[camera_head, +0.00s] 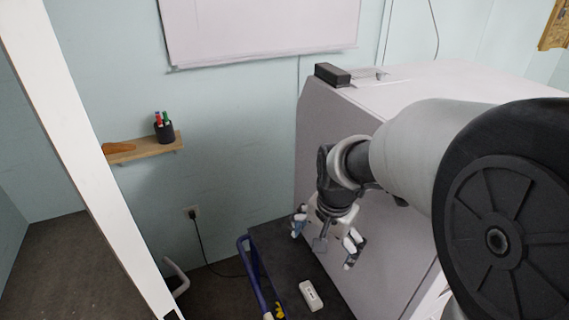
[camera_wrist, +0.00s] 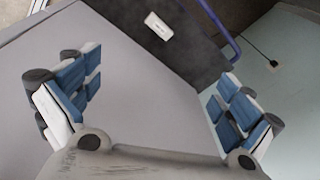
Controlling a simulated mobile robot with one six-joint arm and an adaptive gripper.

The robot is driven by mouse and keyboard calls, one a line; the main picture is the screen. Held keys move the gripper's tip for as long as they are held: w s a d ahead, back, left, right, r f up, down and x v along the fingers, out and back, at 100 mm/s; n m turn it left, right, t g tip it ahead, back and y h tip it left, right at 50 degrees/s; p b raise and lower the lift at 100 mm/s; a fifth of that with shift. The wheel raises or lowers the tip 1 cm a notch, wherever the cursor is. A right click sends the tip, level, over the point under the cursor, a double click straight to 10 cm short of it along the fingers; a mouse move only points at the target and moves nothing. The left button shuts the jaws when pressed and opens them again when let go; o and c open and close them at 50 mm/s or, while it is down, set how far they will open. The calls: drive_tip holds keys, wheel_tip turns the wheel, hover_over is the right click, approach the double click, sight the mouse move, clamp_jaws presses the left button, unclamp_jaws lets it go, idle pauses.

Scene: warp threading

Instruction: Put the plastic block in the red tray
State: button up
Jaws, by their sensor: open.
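My gripper (camera_head: 325,240) is open, its two fingers spread wide, in front of the side of a large pale cabinet. In the wrist view the open fingers of my gripper (camera_wrist: 158,95) show nothing held between them. A small white oblong piece (camera_head: 311,296) lies on a dark platform below my gripper, apart from it. It also shows near the top of the wrist view (camera_wrist: 159,26). I cannot tell whether this is the plastic block. No red tray is visible in either view.
The large pale cabinet (camera_head: 328,150) stands right beside my gripper, with a black box (camera_head: 332,74) on top. The dark platform (camera_head: 285,262) has a blue handle rail (camera_head: 254,275). A wall shelf (camera_head: 150,148) holds a pen cup (camera_head: 163,131). A cable runs down from a wall outlet.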

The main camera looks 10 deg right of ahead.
drive_tip(key=w+f+m+g, duration=0.1)
drive_tip(key=w+f+m, duration=0.1)
drive_tip(key=w+f, duration=0.4)
drive_tip(key=m+g+b, duration=0.1)
drive_tip(key=m+b, duration=0.1)
drive_tip(key=m, duration=0.2)
hover_over(308, 295)
wheel_tip(308, 295, down, 25)
drive_tip(key=shift+d+f+b, duration=0.1)
drive_tip(key=shift+f+b, duration=0.85)
drive_tip(key=shift+f, duration=1.9)
drive_tip(key=shift+c, duration=0.2)
drive_tip(key=shift+r, duration=0.1)
drive_tip(key=c, duration=1.1)
